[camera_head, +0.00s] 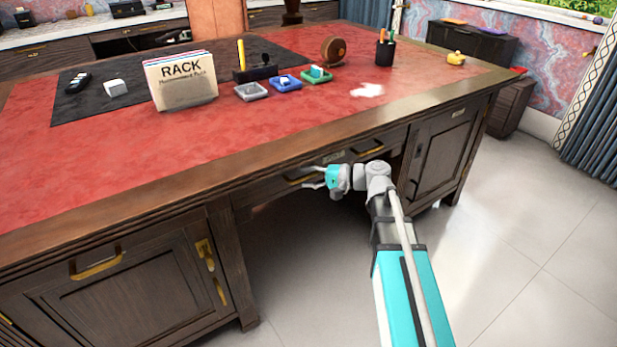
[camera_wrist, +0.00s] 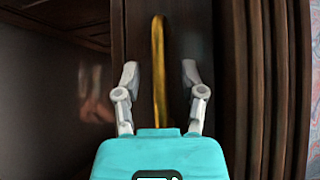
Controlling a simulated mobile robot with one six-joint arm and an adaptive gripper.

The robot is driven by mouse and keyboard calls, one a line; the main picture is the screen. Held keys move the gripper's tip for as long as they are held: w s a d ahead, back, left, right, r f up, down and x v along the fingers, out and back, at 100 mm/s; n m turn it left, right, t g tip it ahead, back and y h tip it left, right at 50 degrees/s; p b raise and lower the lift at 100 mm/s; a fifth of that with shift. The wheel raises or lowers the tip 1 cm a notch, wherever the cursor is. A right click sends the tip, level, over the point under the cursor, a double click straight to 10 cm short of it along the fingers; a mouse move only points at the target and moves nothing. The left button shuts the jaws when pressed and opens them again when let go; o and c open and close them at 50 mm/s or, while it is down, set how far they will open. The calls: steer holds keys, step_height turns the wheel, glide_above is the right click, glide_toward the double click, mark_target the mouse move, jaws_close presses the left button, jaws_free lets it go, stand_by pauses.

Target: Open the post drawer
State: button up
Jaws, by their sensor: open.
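The wide middle drawer (camera_head: 343,170) is under the red leather top, in the front of the wooden desk. It has a small label plate (camera_head: 333,157), too small to read, between two gold handles. My gripper (camera_head: 307,177) is at the left handle (camera_head: 297,181), partly covering the drawer front. The right handle (camera_head: 368,151) is free. In the wrist view, my gripper (camera_wrist: 160,72) is open, and a gold handle (camera_wrist: 158,60) runs lengthwise between its two fingers, with a gap on each side. The drawer looks shut.
The right cabinet door (camera_head: 440,155) and left cabinet door (camera_head: 130,290) flank an open kneehole. A rack card box (camera_head: 182,85), small trays (camera_head: 285,84) and a pencil cup (camera_head: 385,52) stand on top. The tiled floor (camera_head: 530,220) is clear to the right.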

jaws_close()
steer(key=shift+s, duration=0.1)
stand_by(0.4)
